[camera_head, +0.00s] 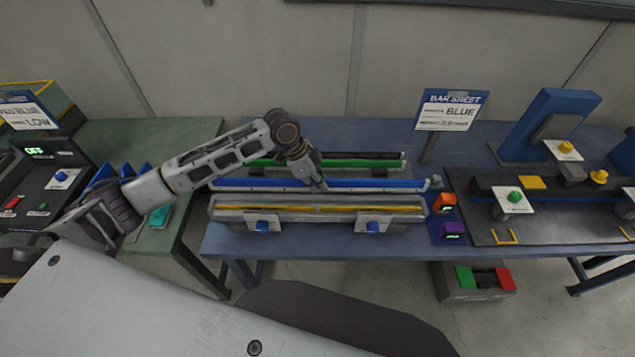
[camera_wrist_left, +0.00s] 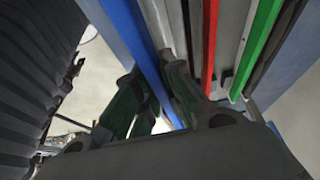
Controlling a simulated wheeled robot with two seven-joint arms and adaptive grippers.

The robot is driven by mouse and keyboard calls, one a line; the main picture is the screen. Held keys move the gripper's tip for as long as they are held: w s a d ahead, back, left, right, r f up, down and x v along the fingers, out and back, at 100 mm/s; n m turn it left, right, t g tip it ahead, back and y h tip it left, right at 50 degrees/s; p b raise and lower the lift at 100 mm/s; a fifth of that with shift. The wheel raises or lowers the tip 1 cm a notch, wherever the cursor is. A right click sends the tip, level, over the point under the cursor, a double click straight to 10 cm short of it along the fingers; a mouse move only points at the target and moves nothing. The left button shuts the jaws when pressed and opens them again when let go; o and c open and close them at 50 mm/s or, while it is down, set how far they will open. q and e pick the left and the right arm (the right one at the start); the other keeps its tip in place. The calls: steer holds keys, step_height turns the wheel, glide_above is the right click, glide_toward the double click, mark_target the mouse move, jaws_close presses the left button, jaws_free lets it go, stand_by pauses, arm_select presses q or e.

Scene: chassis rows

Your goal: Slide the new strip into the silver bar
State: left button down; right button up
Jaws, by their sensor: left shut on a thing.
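A long blue strip (camera_head: 380,183) runs left to right across the middle of the blue-grey table. My left gripper (camera_head: 318,186) reaches down from above and is shut on it near its middle. The left wrist view shows the blue strip (camera_wrist_left: 133,38) passing between the fingers (camera_wrist_left: 160,95). A long silver-grey bar (camera_head: 320,215) with a yellow line along it lies parallel, just in front of the blue strip. Whether the strip touches any bar is hidden from me. My right gripper is not in view.
A green strip (camera_head: 350,163) lies behind the blue one; a red strip (camera_wrist_left: 210,45) shows in the wrist view. Two white plates with blue knobs (camera_head: 262,226) sit at the front bar. A sign (camera_head: 450,110) reads BLUE. Orange and purple buttons (camera_head: 444,202) stand right.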

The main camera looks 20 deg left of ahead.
arm_select(q)
steer(key=shift+f, duration=0.15)
steer(key=shift+f+b, duration=0.7)
steer(key=shift+f, duration=0.4)
steer(key=shift+f+b, duration=1.15)
steer(key=shift+b, duration=0.1)
steer(key=shift+p, duration=1)
steer(key=shift+f+b, duration=0.3)
steer(key=shift+f, duration=1.05)
stand_by(1.0)
steer(key=c, duration=1.6)
jaws_free()
steer(key=shift+s, duration=0.1)
steer(key=shift+o, duration=0.8)
steer(key=shift+f, duration=0.15)
